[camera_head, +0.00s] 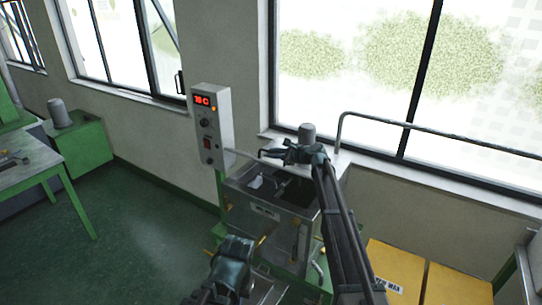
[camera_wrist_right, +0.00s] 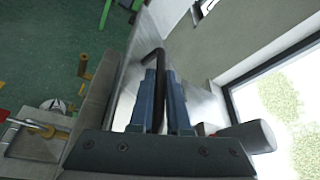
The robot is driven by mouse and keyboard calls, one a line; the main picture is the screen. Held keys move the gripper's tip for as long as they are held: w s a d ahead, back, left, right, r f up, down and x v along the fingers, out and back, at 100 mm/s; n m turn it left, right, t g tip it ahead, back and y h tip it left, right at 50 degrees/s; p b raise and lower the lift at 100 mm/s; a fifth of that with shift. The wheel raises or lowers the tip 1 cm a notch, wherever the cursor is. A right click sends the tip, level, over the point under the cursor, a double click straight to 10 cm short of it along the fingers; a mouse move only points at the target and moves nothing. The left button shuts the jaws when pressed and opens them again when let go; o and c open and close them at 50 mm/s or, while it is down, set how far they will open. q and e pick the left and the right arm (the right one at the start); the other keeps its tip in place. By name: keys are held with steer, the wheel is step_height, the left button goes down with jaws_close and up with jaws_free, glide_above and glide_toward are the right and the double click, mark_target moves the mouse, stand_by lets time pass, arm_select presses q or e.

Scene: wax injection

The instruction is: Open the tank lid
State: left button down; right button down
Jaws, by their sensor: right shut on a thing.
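The tank (camera_head: 262,211) is a metal box with its top open to view; dark fittings show inside it. My right gripper (camera_head: 268,153) is above the tank's back edge. In the right wrist view, its two blue fingers (camera_wrist_right: 163,92) are shut on a dark bent bar, the lid handle (camera_wrist_right: 158,60). The shiny metal lid (camera_wrist_right: 203,103) lies behind the fingers there. In the head view the lid looks raised at the back of the tank, partly hidden by my right arm. My left gripper (camera_head: 235,250) is low in front of the tank; its fingers are unclear.
A control box (camera_head: 212,125) with a red display stands at the tank's back left. A metal rail (camera_head: 440,128) runs along the window at right. Yellow boxes (camera_head: 396,268) stand at lower right. A green table (camera_head: 35,170) is at far left, with open floor between.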

steer(key=shift+w+d+r, duration=0.25)
steer(key=shift+w+r, duration=0.1)
steer(key=shift+r, duration=0.05)
steer(key=c, duration=0.9)
jaws_free()
steer(key=p+v, duration=0.4)
steer(key=v, duration=0.8)
steer(key=shift+p, duration=0.35)
steer(key=shift+v, duration=0.9)
steer(key=shift+s, duration=0.1)
